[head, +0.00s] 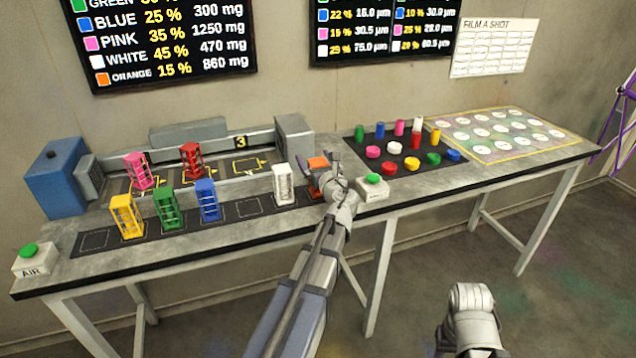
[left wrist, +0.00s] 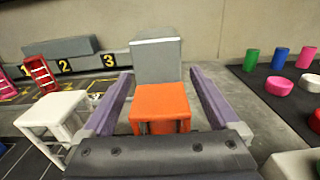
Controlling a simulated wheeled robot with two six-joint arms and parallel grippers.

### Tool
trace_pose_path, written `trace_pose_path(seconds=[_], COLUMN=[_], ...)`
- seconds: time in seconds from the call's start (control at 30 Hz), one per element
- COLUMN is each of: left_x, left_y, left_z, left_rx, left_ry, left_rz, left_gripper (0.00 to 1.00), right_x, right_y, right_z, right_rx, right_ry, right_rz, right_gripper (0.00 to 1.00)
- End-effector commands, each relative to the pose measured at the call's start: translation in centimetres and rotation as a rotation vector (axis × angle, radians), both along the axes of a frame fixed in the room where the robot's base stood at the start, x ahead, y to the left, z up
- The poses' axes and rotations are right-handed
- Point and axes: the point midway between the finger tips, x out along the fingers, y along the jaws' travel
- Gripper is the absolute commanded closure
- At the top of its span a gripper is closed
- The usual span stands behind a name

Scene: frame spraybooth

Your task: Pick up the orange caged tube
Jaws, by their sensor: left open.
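The orange caged tube (head: 317,163) stands at the right end of the front row of the dark strip on the bench. In the head view its lower part is mostly hidden by my left gripper (head: 326,184). In the left wrist view the orange caged tube (left wrist: 160,104) shows its square top between the two purple fingers of my left gripper (left wrist: 162,95). The fingers are open, one on each side, with gaps to the cage. My right gripper (head: 472,305) is low at the right, away from the bench; its jaws cannot be made out.
A white caged tube (head: 284,184) stands close left of the orange one. Blue (head: 207,201), green (head: 167,208) and yellow (head: 126,216) cages stand farther left. A green-button box (head: 372,187) is close on the right. Behind is a grey block (head: 294,137).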

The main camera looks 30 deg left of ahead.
Motion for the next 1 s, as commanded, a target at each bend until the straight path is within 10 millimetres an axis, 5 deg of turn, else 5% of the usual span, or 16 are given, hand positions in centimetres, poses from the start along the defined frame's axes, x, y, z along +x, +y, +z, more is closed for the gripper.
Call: trace_pose_path(seconds=[0.07,0.9,1.0], left_x=[-0.03,-0.04,-0.04], left_y=[-0.04,-0.07,-0.07], left_z=[0.00,0.00,0.00], left_rx=[0.000,0.000,0.000], left_ry=[0.000,0.000,0.000], left_rz=[0.000,0.000,0.000], left_gripper=[0.06,1.00,1.00], right_x=[0.00,0.00,0.00], right_y=[0.00,0.00,0.00], right_z=[0.00,0.00,0.00], right_rx=[0.000,0.000,0.000], right_ry=[0.000,0.000,0.000], right_rz=[0.000,0.000,0.000], right_gripper=[0.50,0.50,0.50])
